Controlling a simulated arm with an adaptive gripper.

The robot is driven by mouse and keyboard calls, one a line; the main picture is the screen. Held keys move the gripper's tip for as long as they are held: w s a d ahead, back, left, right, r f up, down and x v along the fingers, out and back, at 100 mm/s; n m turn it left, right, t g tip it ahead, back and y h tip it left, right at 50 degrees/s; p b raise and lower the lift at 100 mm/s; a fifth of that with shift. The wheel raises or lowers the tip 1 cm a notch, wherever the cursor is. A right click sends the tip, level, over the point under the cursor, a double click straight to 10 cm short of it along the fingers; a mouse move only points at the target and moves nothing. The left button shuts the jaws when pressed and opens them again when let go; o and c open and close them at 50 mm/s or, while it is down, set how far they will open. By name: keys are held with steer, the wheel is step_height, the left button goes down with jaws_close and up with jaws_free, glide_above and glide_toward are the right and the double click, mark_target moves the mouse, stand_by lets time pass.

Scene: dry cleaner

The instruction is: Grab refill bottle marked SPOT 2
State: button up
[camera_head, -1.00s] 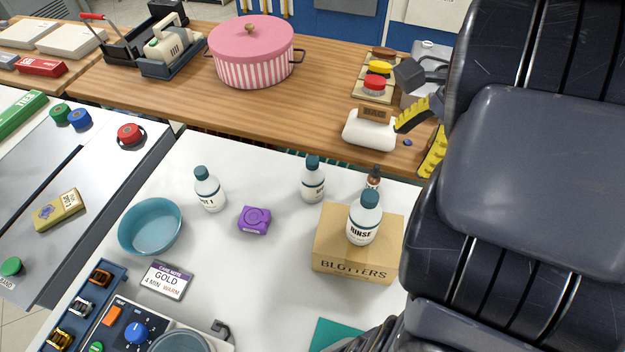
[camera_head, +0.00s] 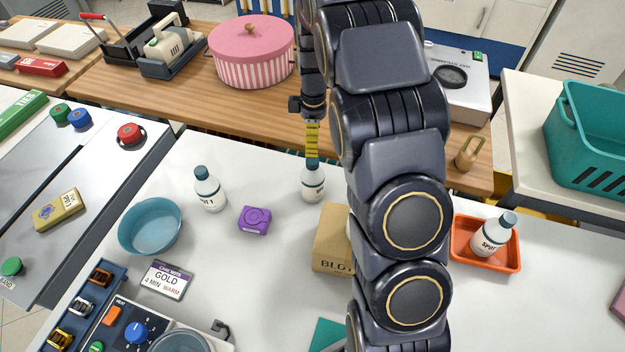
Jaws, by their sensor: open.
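Three white bottles with dark teal caps show. The left bottle (camera_head: 209,189) has a label that seems to end in 1. The middle bottle (camera_head: 313,183) has a label turned partly away, too small to read. The right bottle (camera_head: 492,236) reads SPOT, its number not legible, and leans in an orange tray (camera_head: 462,262). My gripper (camera_head: 312,153), with yellow finger pads, is open and points down at the middle bottle's cap. The pads overlap from this side, so I cannot tell whether they touch the cap.
A BLOTTERS box (camera_head: 331,240) stands right of the middle bottle, partly behind my arm. A purple item (camera_head: 255,220) and a teal bowl (camera_head: 150,226) lie to the left. A pink striped pot (camera_head: 252,52) sits on the wooden counter behind.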

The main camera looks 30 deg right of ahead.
mark_target(313, 160)
steer(key=f, duration=0.7)
steer(key=shift+s+a+f, duration=0.25)
steer(key=shift+s, duration=0.15)
jaws_close()
